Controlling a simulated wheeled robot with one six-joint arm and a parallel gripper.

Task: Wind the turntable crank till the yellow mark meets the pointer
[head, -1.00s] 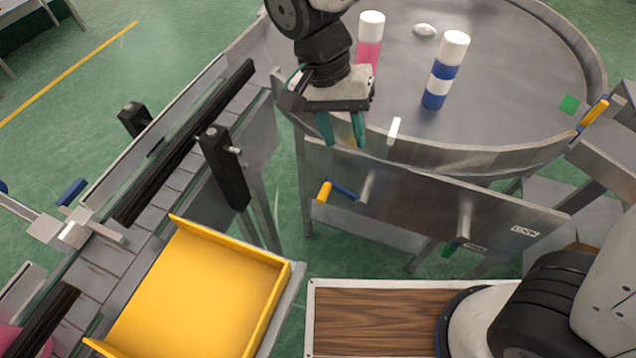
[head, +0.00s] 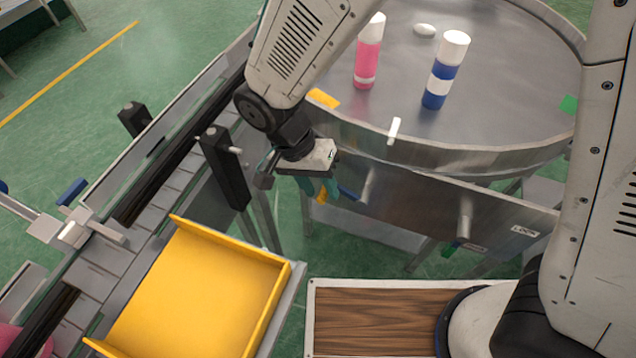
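The round grey turntable (head: 490,120) fills the upper right of the head view. A yellow mark (head: 323,98) sits at its left rim, partly behind my arm. The white pointer (head: 394,130) stands at the front rim, right of the yellow mark and apart from it. The crank is on the front panel, with a blue arm (head: 347,192) and a yellow handle (head: 321,197) at its left end. My gripper (head: 319,189) is down at the handle, its teal fingers on either side of it. Whether they press on it I cannot tell.
A pink can (head: 368,58) and a blue-and-white can (head: 437,85) stand on the turntable, with a green mark (head: 569,104) at the right rim. A conveyor (head: 110,262) and a yellow tray (head: 195,295) lie left. A peg (head: 465,217) juts from the panel.

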